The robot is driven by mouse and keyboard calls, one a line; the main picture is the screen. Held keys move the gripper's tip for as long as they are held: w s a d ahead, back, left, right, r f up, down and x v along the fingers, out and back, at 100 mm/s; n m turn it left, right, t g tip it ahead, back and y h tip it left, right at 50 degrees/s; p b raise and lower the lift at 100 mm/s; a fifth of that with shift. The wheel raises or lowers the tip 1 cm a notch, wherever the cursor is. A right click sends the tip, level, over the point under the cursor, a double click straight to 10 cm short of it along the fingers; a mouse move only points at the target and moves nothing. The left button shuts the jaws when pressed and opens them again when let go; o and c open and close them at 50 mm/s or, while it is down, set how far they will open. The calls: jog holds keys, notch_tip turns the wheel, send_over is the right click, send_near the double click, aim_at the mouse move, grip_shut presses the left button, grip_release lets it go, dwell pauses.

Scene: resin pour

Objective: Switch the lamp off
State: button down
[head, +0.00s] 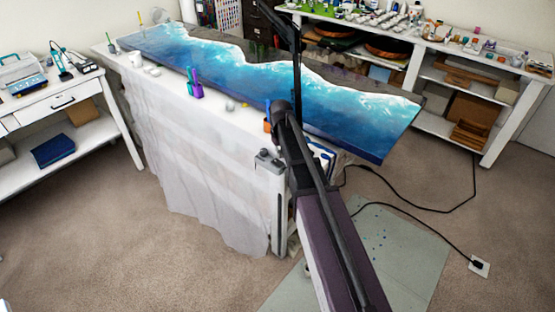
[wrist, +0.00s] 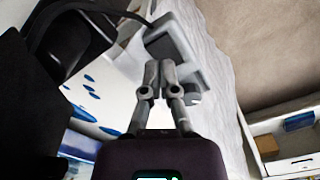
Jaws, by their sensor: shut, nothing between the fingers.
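My gripper (wrist: 157,72) is in the wrist view with its two grey fingers together and nothing between them. Its tips are just in front of a grey, box-like part with a dark panel (wrist: 168,46); I cannot tell whether they touch it. A small round grey piece (wrist: 192,96) is right of the fingers. I cannot tell whether these belong to the lamp. In the head view a thin black jointed post (head: 297,85), possibly the lamp's arm, rises in front of the table. No lit lamp head or clear switch shows. My arm hides what is behind it.
A long table with a white drape (head: 205,180) carries a blue and white resin panel (head: 330,105). Black cables (head: 440,212) run across the floor to an outlet (head: 479,267). The carpet at lower left is clear.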

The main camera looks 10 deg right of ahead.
aim_at(280, 164)
jog(key=shift+r+p, duration=1.7)
jog(key=shift+r, duration=0.25)
jog(key=s+a+m, duration=0.1)
jog(key=s, duration=2.1)
jog(key=shift+s+m, duration=0.25)
jog(key=shift+m, duration=0.15)
